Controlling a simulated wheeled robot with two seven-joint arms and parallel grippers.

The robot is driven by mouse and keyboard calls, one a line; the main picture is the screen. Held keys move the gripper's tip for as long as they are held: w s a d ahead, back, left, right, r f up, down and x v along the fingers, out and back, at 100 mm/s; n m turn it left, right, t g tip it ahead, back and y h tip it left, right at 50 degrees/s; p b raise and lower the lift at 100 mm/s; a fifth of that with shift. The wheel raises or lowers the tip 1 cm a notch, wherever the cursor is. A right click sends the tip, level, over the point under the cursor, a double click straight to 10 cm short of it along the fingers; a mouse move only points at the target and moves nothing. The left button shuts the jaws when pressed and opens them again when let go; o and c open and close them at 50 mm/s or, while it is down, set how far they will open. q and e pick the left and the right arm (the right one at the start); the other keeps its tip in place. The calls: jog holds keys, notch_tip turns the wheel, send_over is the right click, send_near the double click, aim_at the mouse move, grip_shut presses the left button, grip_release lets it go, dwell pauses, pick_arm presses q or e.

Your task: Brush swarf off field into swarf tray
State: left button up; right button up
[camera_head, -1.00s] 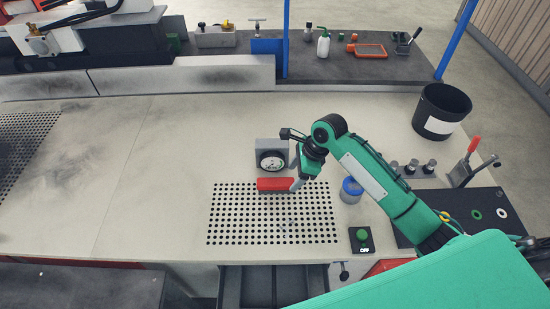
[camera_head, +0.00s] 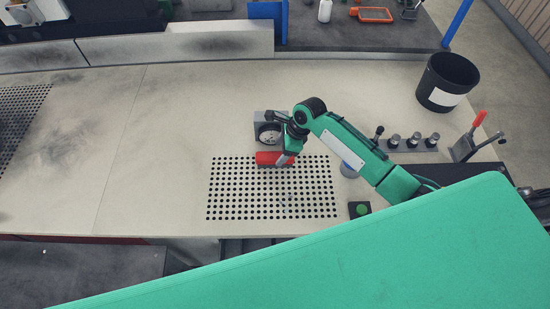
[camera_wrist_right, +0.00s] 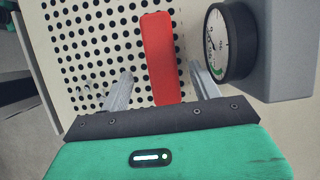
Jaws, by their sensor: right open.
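A red block-shaped piece (camera_head: 268,159), likely the brush, lies at the far edge of the perforated field (camera_head: 225,195). My right gripper (camera_head: 284,160) is over its right end. In the right wrist view the red piece (camera_wrist_right: 158,50) lies between the open fingers of the right gripper (camera_wrist_right: 162,82), with a visible gap to each finger. Faint grey specks, likely swarf (camera_head: 287,201), lie on the field's right half. Of the swarf tray, only a dark strip (camera_head: 232,246) below the bench's front edge shows; my green body part hides the rest. My left gripper is not in view.
A round dial gauge (camera_head: 268,135) on a grey block stands just behind the red piece. A black bin (camera_head: 446,82) and a red-handled clamp (camera_head: 470,140) stand to the right.

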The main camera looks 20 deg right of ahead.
aim_at(276, 156)
jog(key=x, duration=0.3)
jog(key=shift+w+a+f+p, duration=0.15)
jog(key=shift+w+a+p, duration=0.1)
jog(key=shift+p, duration=0.1)
jog(key=shift+a+f, duration=0.1)
jog(key=shift+f, duration=0.4)
pick_arm(q)
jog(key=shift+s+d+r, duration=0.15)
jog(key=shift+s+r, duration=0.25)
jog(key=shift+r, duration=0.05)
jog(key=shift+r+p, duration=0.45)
jog(key=shift+p, duration=0.05)
pick_arm(e)
jog(key=shift+f, duration=0.25)
jog(key=c, duration=1.1)
